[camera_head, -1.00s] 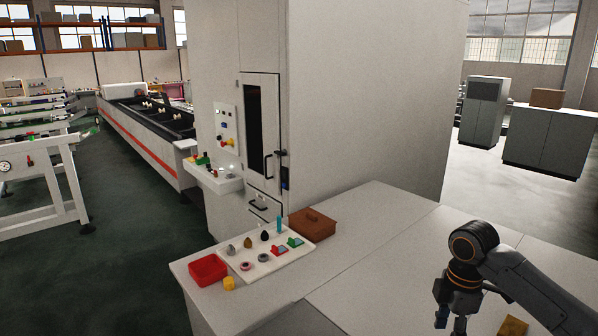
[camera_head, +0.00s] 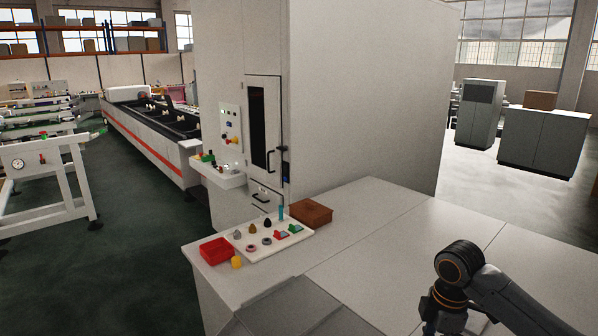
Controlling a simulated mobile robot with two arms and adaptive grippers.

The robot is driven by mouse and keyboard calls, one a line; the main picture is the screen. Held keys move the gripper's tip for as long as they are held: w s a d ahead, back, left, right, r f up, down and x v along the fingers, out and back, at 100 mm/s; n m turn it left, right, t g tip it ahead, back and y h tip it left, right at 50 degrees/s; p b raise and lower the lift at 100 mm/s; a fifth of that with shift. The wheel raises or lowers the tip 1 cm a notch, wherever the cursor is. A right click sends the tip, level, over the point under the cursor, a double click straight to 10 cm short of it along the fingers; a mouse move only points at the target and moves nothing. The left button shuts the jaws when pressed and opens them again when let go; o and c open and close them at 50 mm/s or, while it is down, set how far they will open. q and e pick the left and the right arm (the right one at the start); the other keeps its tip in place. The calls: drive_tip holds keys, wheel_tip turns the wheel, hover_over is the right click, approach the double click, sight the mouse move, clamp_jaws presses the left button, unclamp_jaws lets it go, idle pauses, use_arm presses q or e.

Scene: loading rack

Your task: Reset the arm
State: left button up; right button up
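My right arm comes in from the lower right over the grey table (camera_head: 390,225). Its wrist joint with orange rings shows near the bottom edge, and the gripper end is cut off by the frame, so its fingers cannot be made out. My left arm and gripper are not in view. No object is seen in a gripper.
A white tray (camera_head: 238,252) with several small coloured parts lies on the table's left end. A red bin (camera_head: 216,250), a yellow piece (camera_head: 236,262) and a brown box (camera_head: 311,212) stand around it. A tall grey cabinet (camera_head: 365,100) rises behind. The table's middle is clear.

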drive_tip(key=s+a+f+m+t+y, duration=0.2)
drive_tip(key=s+a+f+m, duration=0.2)
drive_tip(key=s+a+f, duration=0.9)
drive_tip(key=s+d+m+t+h, duration=0.1)
drive_tip(key=s+d+m, duration=0.2)
drive_tip(key=s+m, duration=0.3)
drive_tip(key=s+d+m+h, duration=0.1)
drive_tip(key=s+d+m, duration=0.2)
drive_tip(key=s+m, duration=0.35)
drive_tip(key=s+f+n+g+b, duration=0.15)
drive_tip(key=f+b, duration=0.25)
drive_tip(key=f, duration=1.4)
drive_tip(key=s+f+t+b, duration=0.15)
drive_tip(key=f+b, duration=0.25)
drive_tip(key=f, duration=1.3)
use_arm(q)
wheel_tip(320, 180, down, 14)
drive_tip(key=b, duration=0.5)
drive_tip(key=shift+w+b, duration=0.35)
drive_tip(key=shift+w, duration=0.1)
use_arm(e)
drive_tip(key=s+d+f+g, duration=0.2)
drive_tip(key=s+d+f, duration=0.1)
drive_tip(key=s+f, duration=1.4)
wheel_tip(320, 180, down, 4)
drive_tip(key=shift+f, duration=0.1)
